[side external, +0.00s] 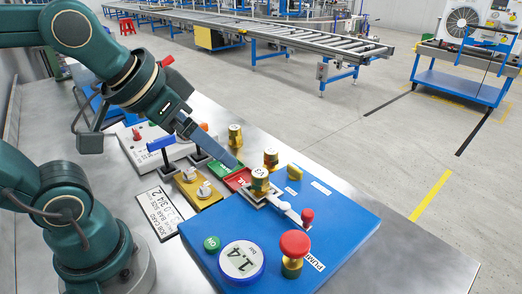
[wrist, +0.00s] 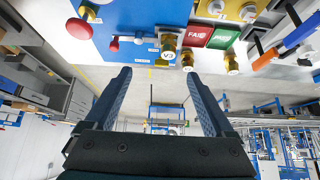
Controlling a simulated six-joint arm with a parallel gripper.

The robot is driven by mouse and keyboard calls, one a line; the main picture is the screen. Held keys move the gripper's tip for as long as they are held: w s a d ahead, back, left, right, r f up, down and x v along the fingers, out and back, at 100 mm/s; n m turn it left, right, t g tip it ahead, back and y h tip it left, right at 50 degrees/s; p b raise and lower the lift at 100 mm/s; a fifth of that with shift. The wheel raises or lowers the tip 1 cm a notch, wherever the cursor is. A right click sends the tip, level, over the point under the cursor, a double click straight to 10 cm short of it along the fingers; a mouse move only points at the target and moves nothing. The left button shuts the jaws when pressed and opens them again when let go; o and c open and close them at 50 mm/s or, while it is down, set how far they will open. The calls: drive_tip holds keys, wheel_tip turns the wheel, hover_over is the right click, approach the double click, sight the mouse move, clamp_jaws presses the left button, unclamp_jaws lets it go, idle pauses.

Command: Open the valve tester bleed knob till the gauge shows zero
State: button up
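The valve tester is a blue panel (side external: 340,222) at the table's near right; it also shows in the wrist view (wrist: 125,15). Its round gauge (side external: 241,262) reads about 1.4 bar. A small yellow knob (side external: 294,172) sits near its far edge; its label is too small to read, so I cannot confirm it is the bleed knob. A brass valve (side external: 259,182) marked V3 (wrist: 168,45) stands beside a clamp lever with a red knob (side external: 307,216). My gripper (side external: 238,163) is above the red tray, left of the yellow knob. In the wrist view its fingers (wrist: 160,74) are wide apart and empty.
A red-topped brass plunger (side external: 294,248) and a green button (side external: 212,243) stand on the panel. Brass valves (side external: 271,158) (side external: 235,135) stand behind. Red FAIL (wrist: 197,36) and green PASS (wrist: 222,38) trays and a yellow fixture (side external: 198,190) lie left of it.

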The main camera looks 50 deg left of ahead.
drive_tip(key=w+r, duration=0.2)
drive_tip(key=w, duration=0.6)
drive_tip(key=g, duration=0.3)
hover_over(295, 168)
drive_tip(key=s, duration=0.2)
wheel_tip(295, 168, down, 13)
drive_tip(key=shift+s+a+r, duration=0.1)
drive_tip(key=shift+r, duration=0.1)
drive_tip(key=shift+t, duration=0.3)
drive_tip(key=shift+x, duration=2.4)
drive_tip(key=c, duration=1.4)
